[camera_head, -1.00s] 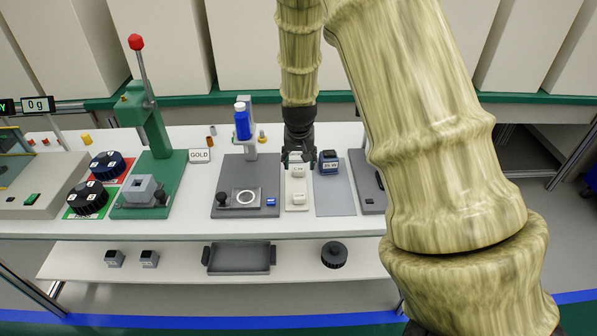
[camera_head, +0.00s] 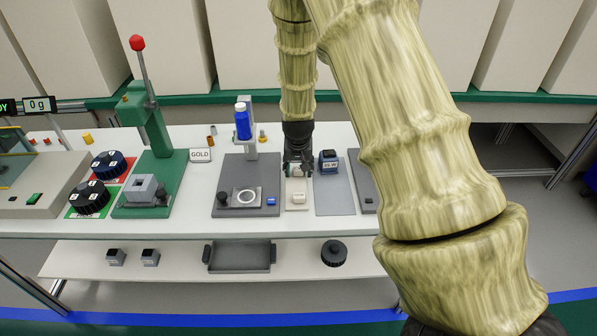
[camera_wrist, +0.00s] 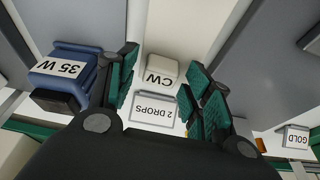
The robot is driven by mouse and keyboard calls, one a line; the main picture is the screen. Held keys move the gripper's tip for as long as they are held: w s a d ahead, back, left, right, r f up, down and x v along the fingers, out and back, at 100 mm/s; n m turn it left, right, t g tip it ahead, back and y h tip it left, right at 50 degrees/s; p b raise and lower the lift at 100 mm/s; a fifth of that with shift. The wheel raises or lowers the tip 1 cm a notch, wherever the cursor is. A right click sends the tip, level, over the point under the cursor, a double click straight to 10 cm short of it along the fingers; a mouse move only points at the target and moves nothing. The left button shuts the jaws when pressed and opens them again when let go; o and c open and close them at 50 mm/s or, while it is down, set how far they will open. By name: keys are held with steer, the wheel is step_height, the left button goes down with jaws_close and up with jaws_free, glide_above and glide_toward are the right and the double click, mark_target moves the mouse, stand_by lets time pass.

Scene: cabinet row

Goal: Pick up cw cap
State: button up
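The cw cap (camera_wrist: 160,72) is a small white block labelled CW, in the wrist view on a pale strip. It lies between and beyond the green-padded fingers of my gripper (camera_wrist: 165,88), which stand apart with nothing between the pads that I can see held. In the head view my gripper (camera_head: 297,172) hangs low over the back part of the pale board (camera_head: 297,208) and covers much of it. A white block (camera_head: 299,197) shows on the board's front part; its label is too small to read.
A 2 DROPS plate (camera_wrist: 153,110) lies by the cap. A grey plate with a ring (camera_head: 246,198) is left of the board.

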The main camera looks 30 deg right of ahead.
steer(key=c, duration=0.5)
